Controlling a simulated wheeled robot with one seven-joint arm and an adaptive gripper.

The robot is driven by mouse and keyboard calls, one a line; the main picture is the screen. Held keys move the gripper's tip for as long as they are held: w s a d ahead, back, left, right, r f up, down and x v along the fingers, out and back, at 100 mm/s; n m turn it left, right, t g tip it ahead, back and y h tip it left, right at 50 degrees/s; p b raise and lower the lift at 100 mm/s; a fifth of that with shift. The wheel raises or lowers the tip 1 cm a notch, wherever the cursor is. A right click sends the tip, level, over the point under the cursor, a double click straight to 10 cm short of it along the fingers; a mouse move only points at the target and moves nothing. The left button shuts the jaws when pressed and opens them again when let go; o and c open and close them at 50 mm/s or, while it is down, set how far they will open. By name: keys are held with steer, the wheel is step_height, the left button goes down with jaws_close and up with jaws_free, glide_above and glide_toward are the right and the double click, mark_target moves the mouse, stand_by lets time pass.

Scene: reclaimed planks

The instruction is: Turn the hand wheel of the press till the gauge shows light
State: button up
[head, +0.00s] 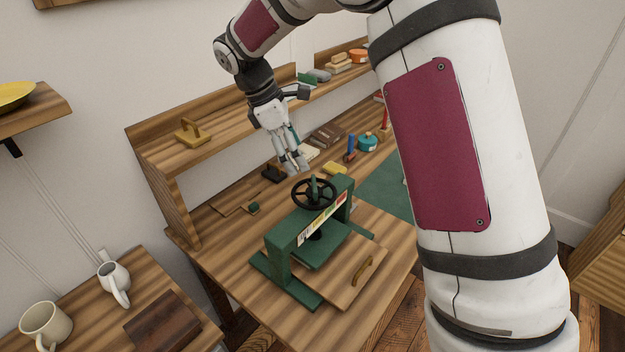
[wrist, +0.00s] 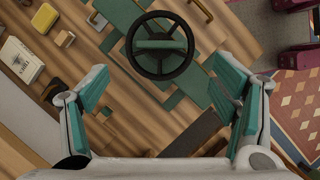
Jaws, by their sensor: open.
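The green press (head: 290,252) stands on the wooden bench, with its black hand wheel (head: 314,193) lying flat on top. A coloured gauge strip (head: 322,217) runs along the press beam; its reading is too small to tell. My gripper (head: 293,168) points down above and just behind the wheel, apart from it. In the wrist view the wheel (wrist: 160,46) shows whole, with a green bar across its middle, beyond the fingertips of my gripper (wrist: 165,88). The fingers are spread wide with nothing between them.
A board with a brass handle (head: 362,270) lies under the press. A yellow block (head: 334,168), a teal pot (head: 368,142) and a dark block (head: 274,173) stand behind it. A shelf (head: 215,128) runs along the back. Mugs (head: 46,325) stand on a lower surface at left.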

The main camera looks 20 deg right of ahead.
mark_target(313, 182)
steer(key=p+x, duration=0.1)
steer(key=x, duration=0.8)
steer(key=shift+f+p, duration=0.2)
steer(key=shift+p, duration=0.15)
steer(key=c, duration=1.2)
